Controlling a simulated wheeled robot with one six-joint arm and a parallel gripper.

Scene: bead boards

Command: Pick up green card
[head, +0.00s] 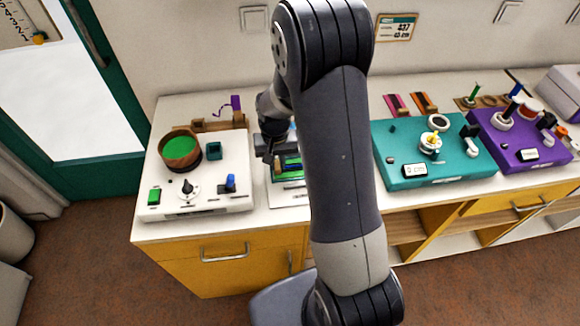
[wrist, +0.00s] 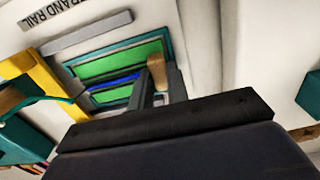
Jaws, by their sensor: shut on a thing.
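The green card (wrist: 118,62) lies in a teal-edged frame in the wrist view, with a blue strip across it. It also shows in the head view (head: 290,161), partly behind my arm.
A white board (head: 215,186) with a green-filled wooden bowl (head: 180,148) stands at left. A teal board (head: 450,170) and a purple board (head: 500,145) stand at right. A grey bar (wrist: 87,33) and a yellow piece (wrist: 40,85) are near the frame.

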